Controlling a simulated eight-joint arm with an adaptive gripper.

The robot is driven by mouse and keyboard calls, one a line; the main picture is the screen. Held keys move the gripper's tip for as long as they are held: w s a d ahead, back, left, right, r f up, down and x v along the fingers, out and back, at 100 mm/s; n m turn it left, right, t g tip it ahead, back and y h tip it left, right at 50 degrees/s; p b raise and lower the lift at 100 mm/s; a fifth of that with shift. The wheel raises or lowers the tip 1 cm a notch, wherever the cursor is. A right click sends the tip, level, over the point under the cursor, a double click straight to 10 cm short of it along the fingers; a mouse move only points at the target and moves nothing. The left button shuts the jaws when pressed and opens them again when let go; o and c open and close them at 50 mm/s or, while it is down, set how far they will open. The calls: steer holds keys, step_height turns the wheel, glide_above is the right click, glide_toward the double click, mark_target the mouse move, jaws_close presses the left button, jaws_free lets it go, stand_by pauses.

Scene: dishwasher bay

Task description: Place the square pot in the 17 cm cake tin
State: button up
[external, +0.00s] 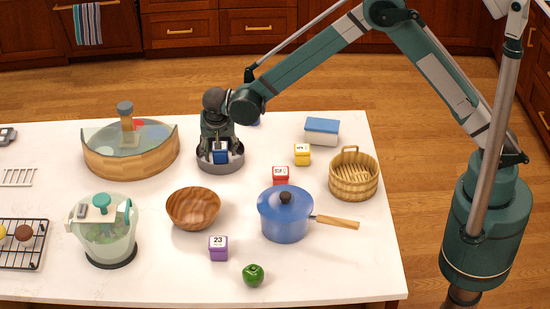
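The grey round cake tin (220,166) stands on the white table, left of centre towards the back. A small blue square pot (221,155) with a pale top shows inside the tin's rim. My gripper (220,150) points down over the tin, with its fingers on either side of the blue pot. At this size I cannot tell whether the fingers press on the pot or stand slightly apart from it. The pot's underside is hidden, so I cannot tell whether it touches the tin's floor.
A wooden tub (131,160) stands left of the tin, and a wooden bowl (194,209) in front. A blue lidded saucepan (285,218), red block (281,175), yellow block (302,155) and basket (353,176) stand to the right. A purple block (218,248) is nearer the front.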

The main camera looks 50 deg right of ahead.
steer(key=shift+r, duration=0.2)
stand_by(0.3)
steer(key=v, duration=1.2)
stand_by(0.8)
steer(key=s+d+r+n+y, duration=0.1)
steer(key=s+d+r, duration=0.45)
steer(key=d, duration=0.35)
steer(key=s+d+r+n+t, duration=0.1)
steer(key=s+d+r+n, duration=0.1)
steer(key=s+d+r, duration=0.4)
steer(key=s+d+r+n+y, duration=0.1)
steer(key=s+d+r, duration=0.2)
steer(key=d+r, duration=0.6)
steer(key=s+d+f+n+t, duration=0.1)
steer(key=s+d+f+n, duration=0.1)
steer(key=s+d, duration=0.7)
steer(key=s+d+f+n+t+y, duration=0.1)
steer(key=s+d+f+n+t, duration=0.1)
steer(key=s+d, duration=0.8)
steer(key=s+n, duration=0.1)
steer(key=s, duration=0.6)
